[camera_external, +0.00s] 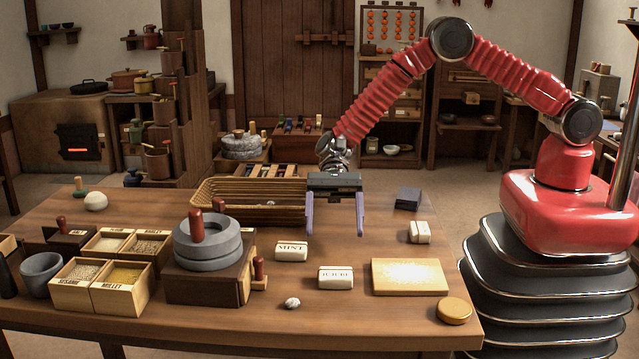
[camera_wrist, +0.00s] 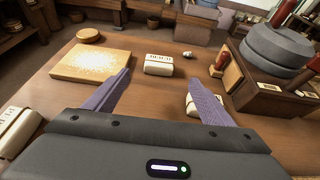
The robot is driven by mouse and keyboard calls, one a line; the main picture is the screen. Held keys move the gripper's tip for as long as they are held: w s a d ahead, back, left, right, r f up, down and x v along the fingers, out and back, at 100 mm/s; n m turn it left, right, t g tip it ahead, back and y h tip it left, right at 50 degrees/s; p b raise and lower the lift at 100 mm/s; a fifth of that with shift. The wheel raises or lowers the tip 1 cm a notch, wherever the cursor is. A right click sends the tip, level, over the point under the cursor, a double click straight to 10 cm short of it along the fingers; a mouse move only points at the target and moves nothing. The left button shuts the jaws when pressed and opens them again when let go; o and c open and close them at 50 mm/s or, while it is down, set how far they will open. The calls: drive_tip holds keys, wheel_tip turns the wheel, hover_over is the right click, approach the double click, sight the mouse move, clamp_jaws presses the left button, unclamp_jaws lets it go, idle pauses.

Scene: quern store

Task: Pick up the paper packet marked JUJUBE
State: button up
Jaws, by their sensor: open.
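The cream paper packet marked JUJUBE (camera_external: 336,278) lies on the table near its front edge, left of a pale board. In the wrist view the packet (camera_wrist: 158,65) sits ahead, between the lines of my two fingers. My gripper (camera_external: 334,230) is open and empty, with its purple fingers pointing down above the table, behind the packet and apart from it. The fingers (camera_wrist: 162,85) also show in the wrist view. A similar packet marked MINT (camera_external: 291,250) lies behind and left of the JUJUBE one; my finger partly hides it in the wrist view.
A stone quern (camera_external: 207,240) on a wooden box stands left. The pale board (camera_external: 409,277) and a round golden lid (camera_external: 454,311) lie right. A third cream packet (camera_external: 419,232) and a dark stack (camera_external: 408,198) are behind. A small white lump (camera_external: 292,302) lies front left of JUJUBE.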

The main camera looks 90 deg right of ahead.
sight(336, 269)
drive_tip(key=x, duration=0.8)
drive_tip(key=shift+a, duration=0.1)
drive_tip(key=shift+a, duration=0.1)
drive_tip(key=shift+x, duration=2.5)
drive_tip(key=shift+c, duration=0.6)
drive_tip(key=c, duration=1)
